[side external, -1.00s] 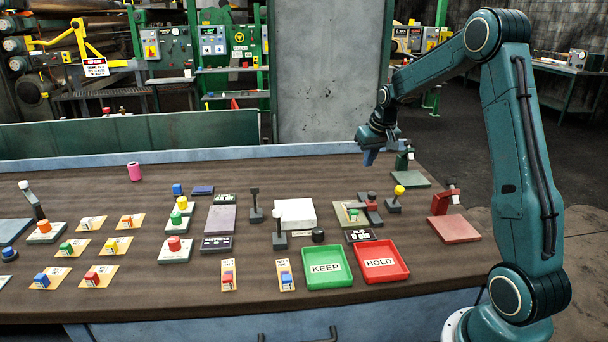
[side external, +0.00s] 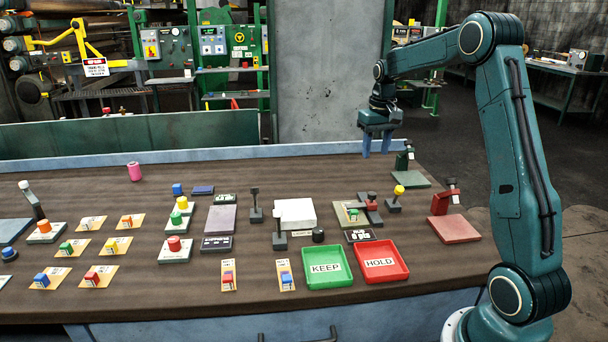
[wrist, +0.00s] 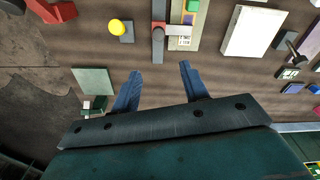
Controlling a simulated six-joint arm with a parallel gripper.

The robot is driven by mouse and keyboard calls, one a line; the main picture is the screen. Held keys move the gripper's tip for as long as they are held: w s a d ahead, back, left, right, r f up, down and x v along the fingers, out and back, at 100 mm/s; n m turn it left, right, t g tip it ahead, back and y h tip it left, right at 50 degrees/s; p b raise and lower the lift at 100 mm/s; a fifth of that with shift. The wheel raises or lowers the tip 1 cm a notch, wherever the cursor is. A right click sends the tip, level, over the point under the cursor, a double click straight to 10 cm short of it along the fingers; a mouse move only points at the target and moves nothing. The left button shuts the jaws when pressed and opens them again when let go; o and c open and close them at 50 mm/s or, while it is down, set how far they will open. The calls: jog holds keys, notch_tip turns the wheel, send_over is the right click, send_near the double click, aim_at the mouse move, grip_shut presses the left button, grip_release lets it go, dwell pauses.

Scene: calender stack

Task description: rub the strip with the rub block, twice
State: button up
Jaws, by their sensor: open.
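My gripper (side external: 376,153) hangs in the air above the back right of the bench, fingers pointing down, open and empty. In the wrist view the two blue fingers of my gripper (wrist: 159,72) stand apart with only bench between them. A flat lavender strip-like pad (side external: 221,219) lies at mid-bench, well left of my gripper. I cannot tell for sure which piece is the rub block or the strip.
A clamp station with a red part (side external: 371,210) and a yellow-knobbed lever (side external: 398,192) stand below my gripper. A white block (side external: 295,213), green KEEP tray (side external: 328,284) and red HOLD tray (side external: 381,278) are nearby.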

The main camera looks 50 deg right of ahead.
aim_at(372, 193)
jog(key=shift+s+a+r+g, duration=0.2)
jog(key=shift+s+r+g, duration=0.1)
jog(key=shift+r, duration=0.25)
jog(key=shift+f, duration=0.15)
notch_tip(372, 193, down, 14)
jog(key=shift+r, duration=0.2)
dwell(0.3)
grip_shut()
